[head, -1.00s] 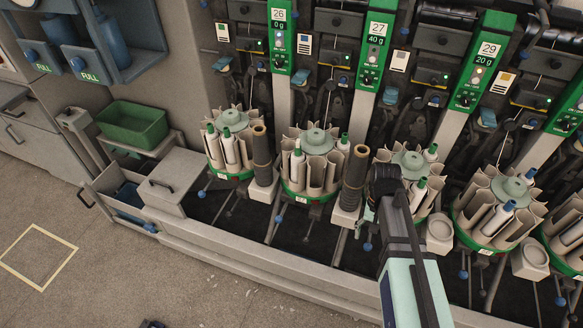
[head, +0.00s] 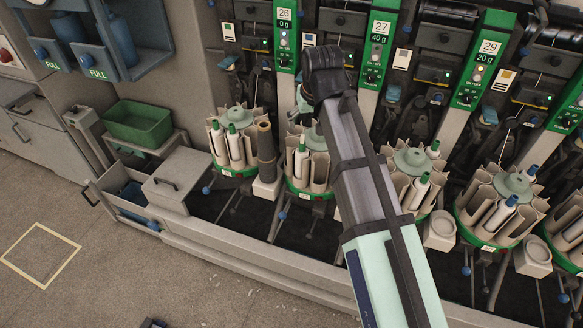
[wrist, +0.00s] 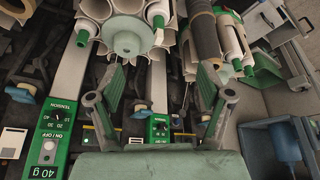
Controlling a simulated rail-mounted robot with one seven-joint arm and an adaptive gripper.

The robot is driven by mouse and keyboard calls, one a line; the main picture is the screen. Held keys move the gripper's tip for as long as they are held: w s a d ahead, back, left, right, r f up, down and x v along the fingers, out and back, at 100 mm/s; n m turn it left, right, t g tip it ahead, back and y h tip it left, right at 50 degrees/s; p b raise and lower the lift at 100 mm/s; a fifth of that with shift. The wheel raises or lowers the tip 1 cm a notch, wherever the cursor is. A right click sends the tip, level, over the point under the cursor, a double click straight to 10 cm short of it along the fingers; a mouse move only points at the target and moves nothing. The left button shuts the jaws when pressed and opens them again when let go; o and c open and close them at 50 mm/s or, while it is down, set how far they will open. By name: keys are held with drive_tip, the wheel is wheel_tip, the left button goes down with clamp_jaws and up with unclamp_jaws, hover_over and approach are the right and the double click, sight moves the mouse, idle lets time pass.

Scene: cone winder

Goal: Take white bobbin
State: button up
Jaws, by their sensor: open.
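White bobbins with coloured tips stand in the round magazines along the machine. Two green-tipped ones, including a white bobbin (head: 235,149), are in the left magazine. Another white bobbin (head: 302,163) is in the second magazine (head: 320,168), partly behind my arm. My gripper (wrist: 163,75) is open and empty, with its two fingers apart in the wrist view. The second magazine (wrist: 121,40) lies beyond the fingers there, with a green-tipped white bobbin (wrist: 158,13) at its edge. Another white bobbin (wrist: 231,42) is to the right. In the head view the fingers are mostly hidden.
A dark tube (head: 266,152) stands between the first two magazines. Numbered green control panels (head: 286,35) rise behind. More magazines (head: 490,215) are on the right. A green bin (head: 138,123) and a grey box (head: 175,178) are on the left; the floor in front is open.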

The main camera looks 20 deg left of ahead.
sight(303, 144)
drive_tip(key=p+x, duration=0.2)
drive_tip(key=x, duration=1)
drive_tip(key=shift+p+x, duration=0.9)
drive_tip(key=shift+x, duration=1.75)
drive_tip(key=shift+d, duration=0.1)
drive_tip(key=c, duration=1.1)
